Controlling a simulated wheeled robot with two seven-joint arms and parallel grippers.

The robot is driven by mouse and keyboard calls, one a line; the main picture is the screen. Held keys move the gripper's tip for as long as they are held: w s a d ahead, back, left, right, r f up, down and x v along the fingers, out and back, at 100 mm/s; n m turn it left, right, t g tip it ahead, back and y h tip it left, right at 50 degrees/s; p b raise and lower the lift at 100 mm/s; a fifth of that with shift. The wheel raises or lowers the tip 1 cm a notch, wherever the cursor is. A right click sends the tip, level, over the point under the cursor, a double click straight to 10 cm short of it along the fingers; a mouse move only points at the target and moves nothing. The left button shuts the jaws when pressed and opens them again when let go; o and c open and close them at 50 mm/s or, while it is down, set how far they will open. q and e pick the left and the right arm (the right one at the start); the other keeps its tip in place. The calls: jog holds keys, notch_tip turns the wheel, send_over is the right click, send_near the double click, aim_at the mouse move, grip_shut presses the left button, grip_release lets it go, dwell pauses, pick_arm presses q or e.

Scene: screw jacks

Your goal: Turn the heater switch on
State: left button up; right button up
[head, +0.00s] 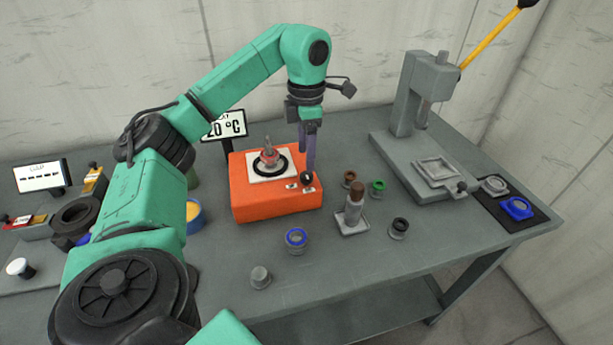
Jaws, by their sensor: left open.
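The heater is an orange box (270,205) on the grey bench, with a white plate (258,176) on top that carries a dark ring and a small reddish upright part (268,155). A black knob (307,178) and small white labels (291,186) are at its front right top edge; I take the knob to be the heater switch. My left gripper (308,168) points down right above the knob, its fingertips close to or touching it. Contact cannot be told. The fingers overlap in this view. My right gripper is not in view.
A display (226,125) behind the heater reads 20 °C. A grey press (420,120) with a yellow lever stands at the back right. Several small rings and a jack-like part (353,212) stand right of the heater. A blue-rimmed cup (296,240) is in front.

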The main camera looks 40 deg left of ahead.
aim_at(306, 175)
pick_arm(q)
jog(key=f, duration=0.5)
jog(key=shift+w+a+f+p, duration=0.25)
jog(key=shift+w+f+p, duration=0.05)
jog(key=shift+p, duration=0.1)
jog(key=shift+s+d+f, duration=0.1)
jog(key=shift+s+f, duration=0.05)
jog(key=shift+f, duration=0.15)
jog(key=shift+c, duration=0.4)
grip_shut()
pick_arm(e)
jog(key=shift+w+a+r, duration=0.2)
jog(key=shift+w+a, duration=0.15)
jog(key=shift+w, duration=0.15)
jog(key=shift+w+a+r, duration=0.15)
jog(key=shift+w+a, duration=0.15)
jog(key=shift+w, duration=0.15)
